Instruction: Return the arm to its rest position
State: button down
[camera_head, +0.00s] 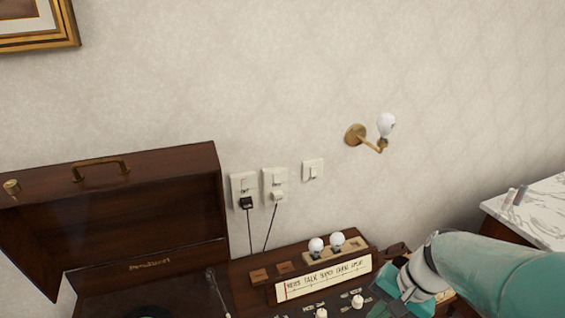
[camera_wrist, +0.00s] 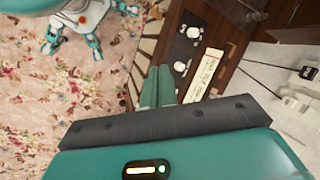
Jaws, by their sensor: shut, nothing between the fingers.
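My arm reaches in from the lower right in the head view, with its teal and white wrist low in the picture. My gripper (camera_wrist: 159,74) shows in the wrist view as two teal fingers side by side, shut with nothing between them. It is beside the edge of a dark wooden console (camera_wrist: 221,63) with white knobs and a paper label strip. In the head view the console (camera_head: 240,290) lies left of my wrist. Part of the gripper is hidden at the bottom of the head view.
An open brown record player lid (camera_head: 150,215) stands at left. A brass wall lamp (camera_head: 356,134) holds a white bulb. Outlets (camera_head: 275,185) with plugged cords are on the wall. A marble top (camera_head: 535,210) is at right. Floral carpet (camera_wrist: 50,110) lies below.

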jog(key=s+a+r+n+t+h, duration=0.1)
jog(key=s+r+n+t+h, duration=0.1)
jog(key=r, duration=0.3)
jog(key=s+a+r+n+t+h, duration=0.2)
jog(key=s+r+n, duration=0.2)
jog(key=r, duration=0.1)
jog(key=shift+s+a+n+t, duration=0.15)
jog(key=shift+a+n+t, duration=0.15)
jog(key=shift+n, duration=0.1)
